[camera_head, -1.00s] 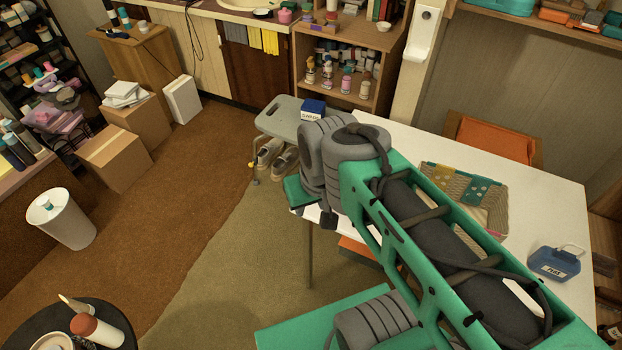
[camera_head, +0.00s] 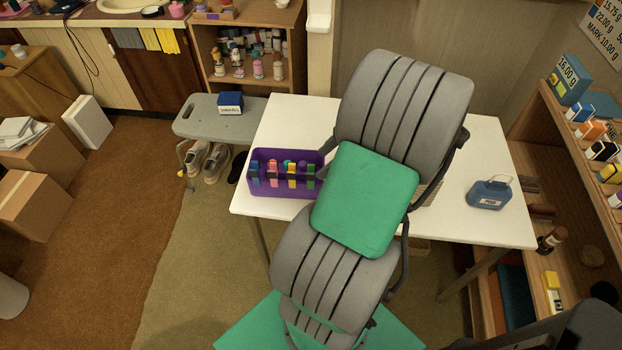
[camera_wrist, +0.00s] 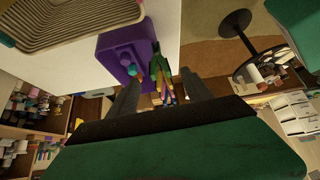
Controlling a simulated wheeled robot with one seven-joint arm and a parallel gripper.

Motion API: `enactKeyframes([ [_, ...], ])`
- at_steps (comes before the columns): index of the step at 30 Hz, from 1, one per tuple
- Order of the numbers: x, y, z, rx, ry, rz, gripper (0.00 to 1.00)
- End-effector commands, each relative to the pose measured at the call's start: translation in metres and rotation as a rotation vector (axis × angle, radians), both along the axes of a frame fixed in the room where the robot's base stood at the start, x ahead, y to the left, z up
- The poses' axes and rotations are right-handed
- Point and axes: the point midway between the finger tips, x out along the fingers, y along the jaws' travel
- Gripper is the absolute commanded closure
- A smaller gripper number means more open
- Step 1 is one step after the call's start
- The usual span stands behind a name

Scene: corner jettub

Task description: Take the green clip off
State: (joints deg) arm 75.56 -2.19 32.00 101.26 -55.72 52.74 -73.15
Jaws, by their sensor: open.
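A purple bin (camera_head: 285,186) stands at the left end of the white table in the head view, with a row of coloured clips along its near wall. The green clip (camera_head: 311,174) is at the right end of that row, beside a yellow clip (camera_head: 292,176). In the wrist view the purple bin (camera_wrist: 117,50) is upper middle, and the green clip (camera_wrist: 184,59) is nearest, with the other clips overlapping behind it. My gripper (camera_wrist: 160,82) is open and empty, its fingers either side of the clip row in the picture; contact cannot be told. My arm hides it in the head view.
A woven panel (camera_wrist: 65,20) lies on the table near the bin in the wrist view. A blue box (camera_head: 489,194) stands on the table's right side. A grey stool (camera_head: 218,122) holding a small blue box (camera_head: 230,102) is left of the table. Shelves (camera_head: 560,180) stand at right.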

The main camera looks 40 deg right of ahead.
Motion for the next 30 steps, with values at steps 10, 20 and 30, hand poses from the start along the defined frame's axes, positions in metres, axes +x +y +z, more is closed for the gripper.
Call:
enactKeyframes([
  [10,0.013,0.012,-0.031,-0.001,0.001,0.000,0.42],
  [20,0.026,0.024,-0.055,-0.002,0.002,-0.003,0.42],
  [30,0.028,0.026,-0.056,-0.002,0.002,-0.003,0.42],
])
